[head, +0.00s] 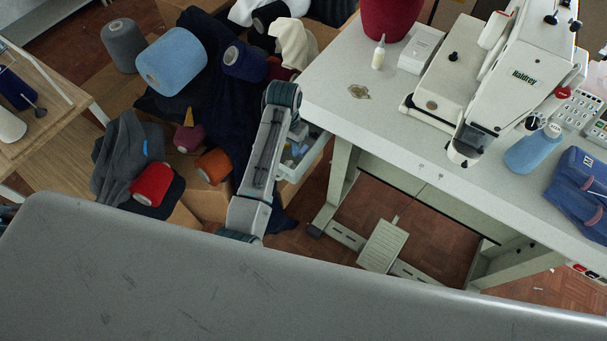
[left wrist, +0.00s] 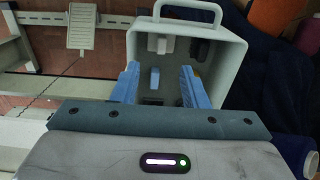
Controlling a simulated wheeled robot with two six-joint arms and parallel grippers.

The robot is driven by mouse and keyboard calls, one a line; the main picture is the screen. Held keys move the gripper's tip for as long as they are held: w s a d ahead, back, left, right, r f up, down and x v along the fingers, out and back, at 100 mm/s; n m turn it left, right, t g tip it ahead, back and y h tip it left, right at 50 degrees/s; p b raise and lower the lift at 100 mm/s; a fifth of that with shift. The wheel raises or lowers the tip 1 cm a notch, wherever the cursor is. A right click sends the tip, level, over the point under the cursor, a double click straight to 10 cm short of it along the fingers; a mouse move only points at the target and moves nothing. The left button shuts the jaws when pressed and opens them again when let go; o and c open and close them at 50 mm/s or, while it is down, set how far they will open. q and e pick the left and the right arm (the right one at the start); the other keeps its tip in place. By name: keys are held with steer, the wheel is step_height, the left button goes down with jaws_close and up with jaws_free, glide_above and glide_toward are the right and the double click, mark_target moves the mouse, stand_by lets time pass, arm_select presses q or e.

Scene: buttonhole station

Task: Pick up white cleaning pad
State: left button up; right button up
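A pale grey bin (left wrist: 228,65) with a handle hangs or stands under the table's left end; it also shows in the head view (head: 314,157). Inside it is a small white block (left wrist: 160,44) near the handle side, which looks like the cleaning pad, though I cannot be sure. A small light-blue piece (left wrist: 155,78) and dark pieces are also in the bin. My left gripper (left wrist: 159,68) is open, with its two blue fingers apart at the bin's mouth, the light-blue piece showing between them. In the head view my left arm partly hides the bin. My right gripper is not in view.
The sewing table (head: 375,125) with a machine (head: 510,75) stands right of the bin. A foot pedal (head: 384,246) is below it. Yarn cones, such as a light-blue one (head: 172,60), and dark cloth crowd the boxes at left.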

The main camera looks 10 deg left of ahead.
arm_select(q)
glide_above(288, 165)
step_height(288, 165, down, 5)
steer(key=shift+a, duration=0.1)
steer(key=shift+f+p, duration=0.25)
steer(key=shift+p, duration=0.05)
steer(key=shift+d+f, duration=0.2)
steer(key=shift+f, duration=0.4)
step_height(288, 165, down, 4)
steer(key=shift+w+a+p, duration=0.1)
steer(key=shift+p, duration=0.5)
jaws_close()
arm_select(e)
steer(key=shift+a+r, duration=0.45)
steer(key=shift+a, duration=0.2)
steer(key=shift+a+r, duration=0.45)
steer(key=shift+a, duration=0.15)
